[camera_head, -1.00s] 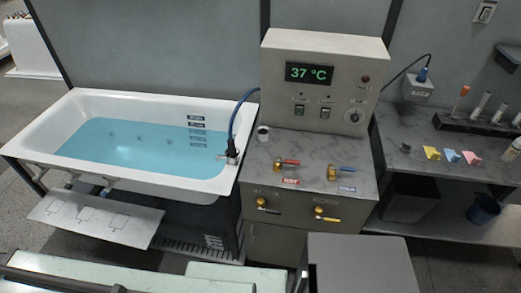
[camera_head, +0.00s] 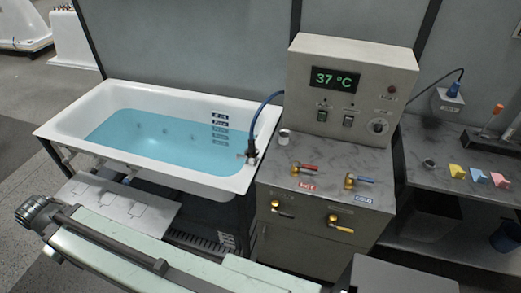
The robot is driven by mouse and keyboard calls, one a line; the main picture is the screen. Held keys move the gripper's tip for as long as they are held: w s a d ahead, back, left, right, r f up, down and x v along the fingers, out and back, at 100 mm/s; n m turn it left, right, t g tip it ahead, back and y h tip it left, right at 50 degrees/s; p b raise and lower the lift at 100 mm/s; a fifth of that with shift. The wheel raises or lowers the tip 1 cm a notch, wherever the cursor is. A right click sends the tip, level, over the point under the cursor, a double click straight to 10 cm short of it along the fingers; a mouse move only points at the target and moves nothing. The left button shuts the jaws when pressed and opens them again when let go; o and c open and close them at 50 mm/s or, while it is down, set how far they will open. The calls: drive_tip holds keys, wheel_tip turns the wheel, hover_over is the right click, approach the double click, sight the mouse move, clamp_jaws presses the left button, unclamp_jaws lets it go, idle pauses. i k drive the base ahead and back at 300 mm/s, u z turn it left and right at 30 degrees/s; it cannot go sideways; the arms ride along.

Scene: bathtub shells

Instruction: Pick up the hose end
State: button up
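A blue hose (camera_head: 268,103) curves down from the side of the control box to the right rim of the tub. Its dark end fitting (camera_head: 251,149) sits at that rim, with a small metal part below it. It is too small to tell how it is held there. The white bathtub (camera_head: 262,146) holds blue water. A pale green link of my arm crosses the lower left foreground, well apart from the hose end. I cannot make out any gripper fingers in the view.
The control box (camera_head: 305,75) reads 37 °C and stands on a grey counter (camera_head: 325,167). A side bench (camera_head: 425,140) holds yellow, blue and pink pieces.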

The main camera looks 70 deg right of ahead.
sight(252, 142)
drive_tip(key=z, duration=0.05)
drive_tip(key=i, duration=1)
